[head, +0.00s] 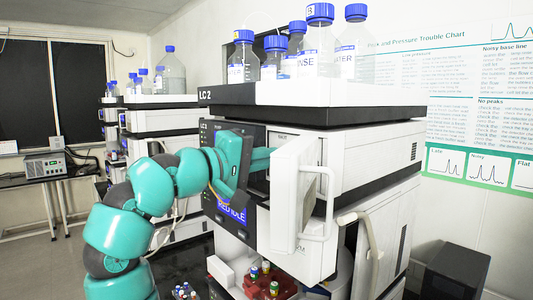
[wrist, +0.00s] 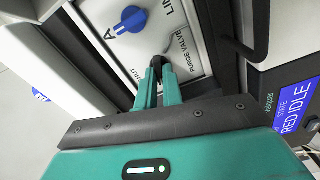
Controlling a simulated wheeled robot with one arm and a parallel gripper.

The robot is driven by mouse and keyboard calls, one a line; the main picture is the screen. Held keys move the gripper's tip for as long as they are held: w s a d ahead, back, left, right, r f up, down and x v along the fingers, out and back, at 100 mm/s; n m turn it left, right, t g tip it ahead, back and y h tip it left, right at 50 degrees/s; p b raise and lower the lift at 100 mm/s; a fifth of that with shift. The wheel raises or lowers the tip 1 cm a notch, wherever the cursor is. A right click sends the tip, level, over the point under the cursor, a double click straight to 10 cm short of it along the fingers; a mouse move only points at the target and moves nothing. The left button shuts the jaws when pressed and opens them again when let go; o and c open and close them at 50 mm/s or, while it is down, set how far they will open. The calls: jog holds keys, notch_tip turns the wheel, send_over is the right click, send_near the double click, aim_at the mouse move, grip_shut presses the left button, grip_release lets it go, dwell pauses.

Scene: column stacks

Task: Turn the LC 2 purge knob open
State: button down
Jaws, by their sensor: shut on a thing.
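The LC 2 stack (head: 290,118) stands in the middle of the head view, with an opened white door (head: 296,195) at its front. In the wrist view a light panel (wrist: 196,62) is marked "PURGE VALVE" and "SHUT". The small black purge knob (wrist: 157,61) sits on this panel between my fingertips. My gripper (wrist: 158,75) is shut on the knob. The fingers hide part of it, so I cannot tell its exact turn. In the head view my arm reaches in behind the door, and the door hides the fingertips and knob.
A blue knob (wrist: 131,19) by the letter A is just above the purge knob. A black tube or bar (wrist: 235,40) runs at the right. Blue-capped bottles (head: 319,45) stand on top of the stack. Another stack (head: 150,120) stands to the left. Coloured-cap vials (head: 265,280) sit below.

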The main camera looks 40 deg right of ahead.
jog(key=shift+n, duration=0.9)
jog(key=c, duration=1.5)
grip_release()
jog(key=shift+w, duration=0.1)
jog(key=shift+c, duration=0.2)
jog(key=s+a+b, duration=0.1)
jog(key=a+b, duration=0.1)
jog(key=a, duration=1.5)
jog(key=shift+s+a+b, duration=0.25)
jog(key=shift+b, duration=0.1)
